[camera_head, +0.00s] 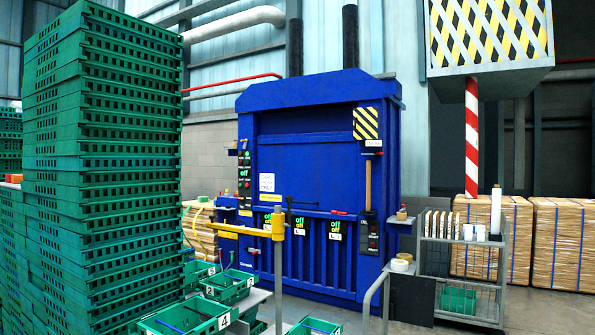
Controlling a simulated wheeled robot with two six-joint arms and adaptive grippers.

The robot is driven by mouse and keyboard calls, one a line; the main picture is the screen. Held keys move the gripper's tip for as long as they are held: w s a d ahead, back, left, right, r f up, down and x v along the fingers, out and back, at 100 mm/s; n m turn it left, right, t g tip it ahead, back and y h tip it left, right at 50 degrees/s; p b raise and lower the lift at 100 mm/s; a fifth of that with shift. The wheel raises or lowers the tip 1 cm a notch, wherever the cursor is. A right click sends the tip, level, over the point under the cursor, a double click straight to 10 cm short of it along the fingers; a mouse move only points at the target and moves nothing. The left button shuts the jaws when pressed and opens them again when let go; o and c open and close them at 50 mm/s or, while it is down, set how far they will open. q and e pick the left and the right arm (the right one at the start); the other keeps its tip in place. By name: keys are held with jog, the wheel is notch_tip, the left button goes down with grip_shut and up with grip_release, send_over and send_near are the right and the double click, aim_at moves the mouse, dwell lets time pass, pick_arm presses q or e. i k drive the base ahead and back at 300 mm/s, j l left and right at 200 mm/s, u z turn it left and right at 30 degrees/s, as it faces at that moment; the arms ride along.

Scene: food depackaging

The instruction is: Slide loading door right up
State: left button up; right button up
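A large blue baler machine (262,97) stands in the middle of the view, facing me. Its upper front has a flat blue panel (315,165) that covers the opening, and a ribbed lower front (318,268) lies below it. I cannot tell for certain which panel is the right loading door. Signs reading "off" (300,224) and small handles sit along the seam between the two parts. A long brown handle (368,185) hangs upright on the right side, below a yellow-black striped plate (366,123). Neither of my grippers is in view.
A tall stack of green crates (105,150) fills the left. Numbered green bins (228,285) and a post with a yellow arm (278,250) stand before the machine. A grey cart (460,262) and strapped bales (560,243) are at right. Some floor shows at lower right.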

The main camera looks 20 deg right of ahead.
aim_at(320, 170)
jog(key=i+l+z, duration=0.3)
jog(key=l, duration=0.2)
jog(key=i+l+z, duration=0.25)
jog(key=l, duration=0.25)
jog(key=i+l+z, duration=0.3)
jog(key=l, duration=0.15)
jog(key=i+l+z, duration=0.35)
jog(key=i, duration=0.55)
jog(key=i+l+z, duration=0.35)
jog(key=i, duration=0.6)
jog(key=i+z, duration=0.3)
jog(key=i, duration=0.6)
jog(key=i+j+u, duration=0.15)
jog(key=i+u, duration=0.6)
jog(key=i, duration=0.2)
jog(key=i+l+u, duration=0.2)
jog(key=i+u, duration=0.2)
jog(key=i+l+u, duration=0.4)
jog(key=i+j+u, duration=0.4)
jog(key=i, duration=0.15)
jog(key=i+u, duration=0.75)
jog(key=i, duration=0.35)
jog(key=i+l+u, duration=0.2)
jog(key=i+u, duration=0.2)
jog(key=i, duration=0.15)
